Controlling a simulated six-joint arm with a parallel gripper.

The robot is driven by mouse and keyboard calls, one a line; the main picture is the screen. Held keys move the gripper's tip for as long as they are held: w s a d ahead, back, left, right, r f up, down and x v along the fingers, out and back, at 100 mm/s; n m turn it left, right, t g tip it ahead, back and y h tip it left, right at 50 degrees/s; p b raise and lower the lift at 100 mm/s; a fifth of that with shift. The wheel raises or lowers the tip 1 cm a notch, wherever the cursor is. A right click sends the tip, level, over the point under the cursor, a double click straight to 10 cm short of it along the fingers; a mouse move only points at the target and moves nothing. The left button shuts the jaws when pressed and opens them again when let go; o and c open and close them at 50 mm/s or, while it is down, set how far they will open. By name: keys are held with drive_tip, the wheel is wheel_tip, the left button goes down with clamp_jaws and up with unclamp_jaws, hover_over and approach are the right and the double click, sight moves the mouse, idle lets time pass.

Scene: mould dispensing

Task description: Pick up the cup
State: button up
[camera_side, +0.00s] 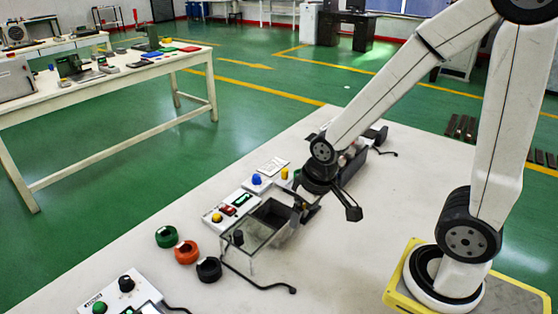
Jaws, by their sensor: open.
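My gripper (331,206) is open above the white table, pointing down, with its black fingers apart. Its left finger is close to the right side of a clear-walled box (262,236) in the picture; I cannot tell whether they touch. No cup can be made out for certain. A small dark round thing (238,237) shows at the box's left end, too small to identify. Green (166,236), orange (186,251) and black (208,269) ring-shaped pieces lie apart from my gripper at the left. My wrist hides part of the equipment behind it.
A white control box (228,212) with coloured buttons adjoins the clear-walled box. Another control box (122,294) is at the front left. A black cable (262,286) lies on the table (350,270). The table's front middle is mostly clear.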

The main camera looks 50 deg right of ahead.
drive_tip(key=w+d+m+g, duration=0.1)
drive_tip(key=w+d+m, duration=0.7)
drive_tip(key=w+d, duration=0.25)
drive_tip(key=shift+w+d+f+m+g, duration=0.25)
drive_tip(key=shift+w+d+f+m, duration=1)
drive_tip(key=shift+d, duration=1.1)
drive_tip(key=shift+w+d+f+m+g, duration=0.3)
drive_tip(key=shift+w+d+f+m, duration=0.5)
drive_tip(key=shift+d+f+m, duration=0.95)
drive_tip(key=shift+w+d+f+m+g, duration=0.25)
drive_tip(key=shift+w+d+f+m, duration=0.75)
drive_tip(key=shift+d+m, duration=1.4)
drive_tip(key=shift+d+n, duration=0.55)
drive_tip(key=shift+n, duration=0.05)
drive_tip(key=shift+f, duration=2.5)
drive_tip(key=c, duration=1.2)
drive_tip(key=shift+r, duration=0.1)
